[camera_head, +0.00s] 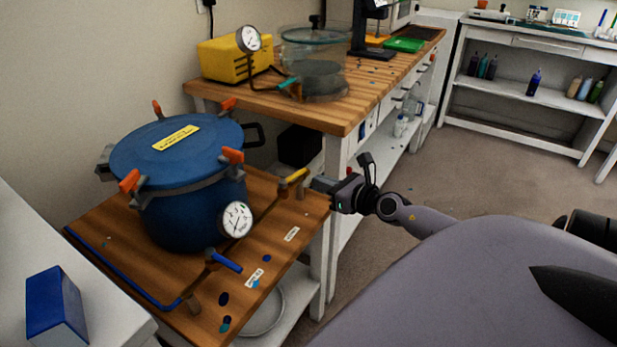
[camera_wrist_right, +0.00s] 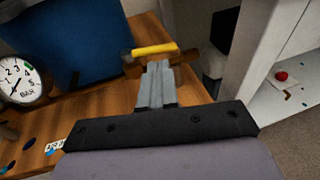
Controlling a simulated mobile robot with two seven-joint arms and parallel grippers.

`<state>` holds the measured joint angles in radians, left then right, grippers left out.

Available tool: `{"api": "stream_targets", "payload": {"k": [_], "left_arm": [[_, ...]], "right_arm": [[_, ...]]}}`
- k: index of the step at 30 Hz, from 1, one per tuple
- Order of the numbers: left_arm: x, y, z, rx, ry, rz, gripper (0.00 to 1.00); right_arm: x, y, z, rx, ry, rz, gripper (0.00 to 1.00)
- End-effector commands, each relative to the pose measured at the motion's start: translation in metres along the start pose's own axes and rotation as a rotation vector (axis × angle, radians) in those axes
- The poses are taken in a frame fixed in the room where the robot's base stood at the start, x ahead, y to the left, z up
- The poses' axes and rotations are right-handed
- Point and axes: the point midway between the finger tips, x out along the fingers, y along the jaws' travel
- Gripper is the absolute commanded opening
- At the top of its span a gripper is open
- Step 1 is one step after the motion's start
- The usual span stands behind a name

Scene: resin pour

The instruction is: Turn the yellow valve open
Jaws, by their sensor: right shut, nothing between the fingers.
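The yellow valve (camera_head: 294,175) has a short yellow handle on a brass pipe at the right side of the small wooden table. In the right wrist view the yellow handle (camera_wrist_right: 154,48) lies crosswise just beyond my fingertips. My right gripper (camera_head: 318,184) reaches in from the right, close to the handle. Its fingers (camera_wrist_right: 155,68) are together and empty. I cannot tell whether they touch the valve. A blue-handled valve (camera_head: 226,262) sits nearer on the same table. My left gripper is not seen.
A blue pressure pot (camera_head: 180,175) with orange-knobbed clamps and a gauge (camera_head: 236,219) stands left of the valve. A wooden workbench (camera_head: 330,118) holds a yellow compressor (camera_head: 222,60) and a clear chamber (camera_head: 315,65). A blue box (camera_head: 55,305) sits at the lower left.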

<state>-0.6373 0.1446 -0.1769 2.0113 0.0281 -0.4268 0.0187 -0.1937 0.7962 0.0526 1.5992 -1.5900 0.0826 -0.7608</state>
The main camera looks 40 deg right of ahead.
Motion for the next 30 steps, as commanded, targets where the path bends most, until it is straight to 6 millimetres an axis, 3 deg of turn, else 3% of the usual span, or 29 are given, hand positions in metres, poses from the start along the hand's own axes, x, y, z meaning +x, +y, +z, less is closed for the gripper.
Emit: {"api": "stream_targets", "payload": {"k": [13, 30], "left_arm": [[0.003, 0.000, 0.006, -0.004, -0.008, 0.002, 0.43], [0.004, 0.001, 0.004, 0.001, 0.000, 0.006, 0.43]], "right_arm": [[0.044, 0.000, 0.000, 0.000, -0.002, 0.001, 0.00], [0.050, 0.001, 0.000, -0.002, 0.000, 0.003, 0.00]]}}
